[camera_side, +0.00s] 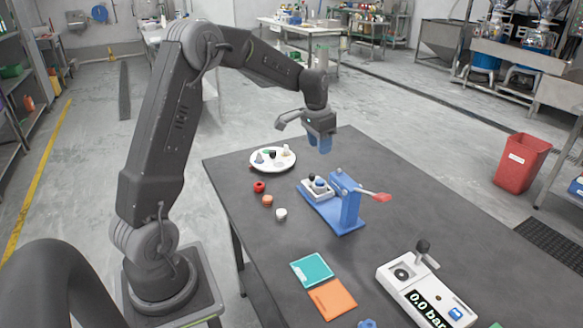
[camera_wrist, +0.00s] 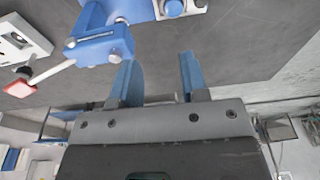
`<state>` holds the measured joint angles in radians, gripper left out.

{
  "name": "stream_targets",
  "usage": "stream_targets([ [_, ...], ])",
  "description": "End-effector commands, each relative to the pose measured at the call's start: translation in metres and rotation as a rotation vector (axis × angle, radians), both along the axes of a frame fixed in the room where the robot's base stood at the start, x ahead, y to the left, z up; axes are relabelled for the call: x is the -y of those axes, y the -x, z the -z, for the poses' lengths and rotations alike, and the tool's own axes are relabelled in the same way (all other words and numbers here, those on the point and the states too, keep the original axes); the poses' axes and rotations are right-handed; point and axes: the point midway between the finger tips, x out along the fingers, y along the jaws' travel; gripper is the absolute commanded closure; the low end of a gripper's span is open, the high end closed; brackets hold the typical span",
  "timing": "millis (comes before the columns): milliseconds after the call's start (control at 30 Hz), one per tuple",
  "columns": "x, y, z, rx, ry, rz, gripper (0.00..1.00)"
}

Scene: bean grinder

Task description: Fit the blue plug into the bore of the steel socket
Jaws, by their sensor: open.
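My gripper (camera_side: 319,146) hangs above the table, behind and a little left of the blue lever fixture. In the wrist view its two blue fingers (camera_wrist: 156,80) stand apart with nothing between them. A small blue round piece (camera_side: 320,182), which looks like the blue plug, sits on a pale steel block (camera_side: 313,194) on the fixture's base. This block looks like the steel socket. The blue piece also shows in the wrist view (camera_wrist: 175,7), cut by the top edge. I cannot tell how deep it sits in a bore, and the gripper is apart from it.
The blue fixture (camera_side: 347,207) has a red-tipped lever (camera_side: 381,197) reaching right. A white plate (camera_side: 282,165) with small parts stands behind-left. Red, orange and white caps (camera_side: 281,214) lie left. Teal (camera_side: 311,268) and orange (camera_side: 332,298) squares and a gauge box (camera_side: 412,290) lie in front.

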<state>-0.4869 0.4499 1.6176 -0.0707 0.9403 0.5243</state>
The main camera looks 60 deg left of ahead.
Motion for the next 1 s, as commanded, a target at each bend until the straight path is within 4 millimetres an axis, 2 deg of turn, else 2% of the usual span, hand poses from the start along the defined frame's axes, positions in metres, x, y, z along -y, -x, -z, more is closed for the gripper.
stream_targets([
  [33,0.019,0.007,-0.019,0.023,-0.01,0.008,0.59],
  [200,0.089,0.052,-0.071,0.094,-0.033,0.01,0.59],
  [333,0.137,0.098,-0.096,0.155,-0.038,0.01,0.59],
  [500,0.185,0.165,-0.109,0.239,-0.028,0.009,0.59],
  [600,0.203,0.2,-0.106,0.283,-0.017,0.009,0.59],
  [733,0.217,0.233,-0.099,0.323,0.0,0.007,0.59],
  [833,0.222,0.246,-0.094,0.339,0.008,0.005,0.59],
  [1000,0.224,0.252,-0.091,0.346,0.013,0.003,0.59],
])
